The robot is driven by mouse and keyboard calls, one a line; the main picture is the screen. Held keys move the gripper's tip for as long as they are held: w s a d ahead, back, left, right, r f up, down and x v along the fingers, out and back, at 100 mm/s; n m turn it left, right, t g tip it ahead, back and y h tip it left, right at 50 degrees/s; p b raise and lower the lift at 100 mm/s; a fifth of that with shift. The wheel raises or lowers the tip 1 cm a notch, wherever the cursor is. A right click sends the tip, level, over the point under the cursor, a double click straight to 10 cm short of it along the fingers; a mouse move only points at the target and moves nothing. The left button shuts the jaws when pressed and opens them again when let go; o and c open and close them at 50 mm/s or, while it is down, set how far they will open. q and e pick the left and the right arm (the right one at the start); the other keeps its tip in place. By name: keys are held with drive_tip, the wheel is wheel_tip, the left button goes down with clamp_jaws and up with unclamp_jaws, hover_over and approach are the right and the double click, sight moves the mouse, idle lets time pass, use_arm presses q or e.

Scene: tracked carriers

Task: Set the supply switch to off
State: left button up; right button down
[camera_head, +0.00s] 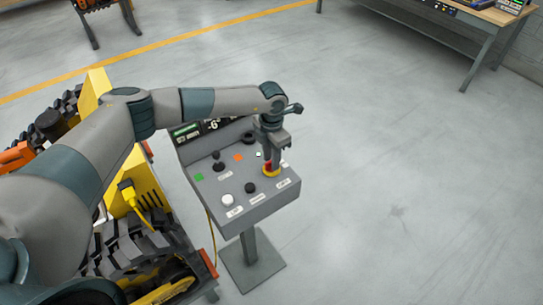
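A grey control panel (262,208) stands on a post, its sloped top carrying several controls. My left gripper (272,165) points down at the panel's right part, right over a red button with a yellow ring (271,174) and partly hiding it. I cannot tell whether it touches the button or whether its fingers are apart. A white knob (227,200) and a black knob (250,187) sit along the front edge with small labels. A black lever (218,165) and another black knob (248,138) sit farther back. The labels are too small to read, so I cannot tell which is the supply switch. My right gripper is not in view.
A small display (212,126) stands at the panel's back edge. A yellow and black tracked carrier (148,185) is close on the left, with a yellow cable (209,230) by the panel. A workbench (484,17) is far right. The floor to the right is clear.

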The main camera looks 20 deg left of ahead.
use_arm(q)
clamp_jaws()
